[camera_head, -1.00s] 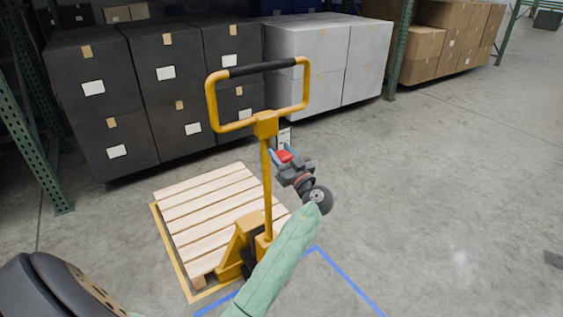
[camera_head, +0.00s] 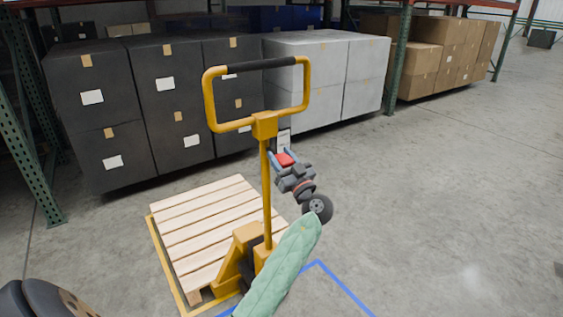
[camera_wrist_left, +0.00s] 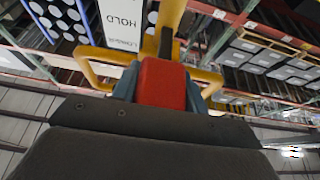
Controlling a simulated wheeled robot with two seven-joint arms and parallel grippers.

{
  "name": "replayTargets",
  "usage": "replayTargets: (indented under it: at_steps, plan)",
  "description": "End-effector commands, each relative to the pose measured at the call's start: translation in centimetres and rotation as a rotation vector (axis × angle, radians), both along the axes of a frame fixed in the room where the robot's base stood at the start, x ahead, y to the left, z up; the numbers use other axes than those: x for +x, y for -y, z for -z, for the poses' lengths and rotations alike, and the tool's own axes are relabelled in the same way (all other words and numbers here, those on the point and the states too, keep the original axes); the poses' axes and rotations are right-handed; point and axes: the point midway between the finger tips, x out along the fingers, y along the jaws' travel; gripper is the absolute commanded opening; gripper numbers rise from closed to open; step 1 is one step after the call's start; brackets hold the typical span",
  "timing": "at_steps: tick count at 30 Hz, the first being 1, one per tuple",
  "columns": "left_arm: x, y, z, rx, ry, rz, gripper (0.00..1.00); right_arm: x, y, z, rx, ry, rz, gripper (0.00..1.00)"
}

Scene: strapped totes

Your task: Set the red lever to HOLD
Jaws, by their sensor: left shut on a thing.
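The yellow pallet jack handle (camera_head: 264,190) stands upright in the head view, with a looped grip on top. A small label plate (camera_head: 284,138) is on its post; the left wrist view shows this plate (camera_wrist_left: 122,22) with the words HOLD and, it seems, LOWER. The red lever (camera_head: 286,159) is just below the plate. In the wrist view the red lever (camera_wrist_left: 162,82) fills the space between two blue-grey fingers. My left gripper (camera_head: 284,157) is shut on it. The lever's exact setting cannot be told. My right gripper is not in view.
The jack stands at a wooden pallet (camera_head: 205,225) on the floor. Blue tape (camera_head: 340,285) marks the floor. Dark totes (camera_head: 120,110), light grey totes (camera_head: 335,75) and cardboard boxes (camera_head: 450,50) stand behind. The concrete floor at right is clear.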

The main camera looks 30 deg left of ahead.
Motion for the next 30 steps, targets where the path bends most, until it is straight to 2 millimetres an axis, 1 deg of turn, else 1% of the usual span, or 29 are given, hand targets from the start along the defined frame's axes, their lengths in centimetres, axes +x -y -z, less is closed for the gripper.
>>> replayTargets:
  at_steps: [9,10,13,23,26,30]
  plan:
    - [0.0,0.0,0.0,0.001,0.000,0.000,0.03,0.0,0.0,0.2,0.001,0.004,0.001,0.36]
    - [0.0,0.0,0.0,0.001,0.000,0.000,0.45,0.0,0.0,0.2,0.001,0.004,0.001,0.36]
    - [0.0,0.0,0.0,0.001,0.000,0.000,0.65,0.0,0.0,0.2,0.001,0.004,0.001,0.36]
    - [-0.1,0.2,0.2,0.000,-0.001,0.000,0.65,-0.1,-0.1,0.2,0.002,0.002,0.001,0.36]
    - [-0.4,0.9,0.7,-0.001,-0.001,0.001,0.65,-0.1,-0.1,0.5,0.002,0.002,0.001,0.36]
    - [-1.1,2.6,1.6,-0.002,-0.001,0.000,0.65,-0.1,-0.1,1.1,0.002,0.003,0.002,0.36]
